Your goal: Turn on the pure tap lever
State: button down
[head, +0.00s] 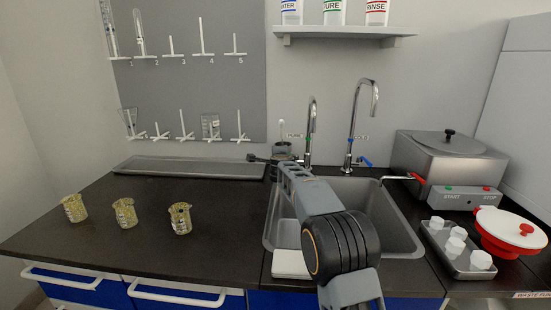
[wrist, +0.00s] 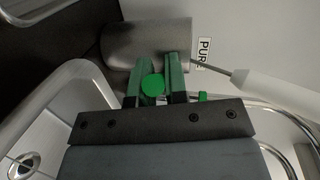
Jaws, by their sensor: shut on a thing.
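The pure tap (head: 311,125) is the shorter chrome gooseneck behind the sink's back edge, with a small label beside it. In the wrist view, my gripper (wrist: 153,72) has its two green-faced fingers closed around a green round-ended piece, which looks like the pure tap lever (wrist: 152,86). Part of a "PURE" label (wrist: 204,53) shows just right of the fingers. In the head view my arm reaches over the sink to the tap's base; the fingertips and lever are hidden there.
A taller tap (head: 357,125) with a blue lever (head: 366,161) stands to the right. A grey cylinder (wrist: 135,42) and a white-handled rod (wrist: 275,93) are close to my fingers. The sink (head: 395,225) lies below my arm. Three beakers (head: 125,213) stand left.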

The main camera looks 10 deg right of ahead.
dwell(0.3)
jog(key=c, duration=1.1)
grip_release()
jog(key=shift+c, duration=0.2)
jog(key=shift+s, duration=0.1)
jog(key=b+v, duration=0.1)
jog(key=v, duration=1.2)
jog(key=shift+s+r+b, duration=0.2)
jog(key=shift+s+b, duration=0.1)
jog(key=shift+b, duration=0.05)
jog(key=shift+a, duration=0.1)
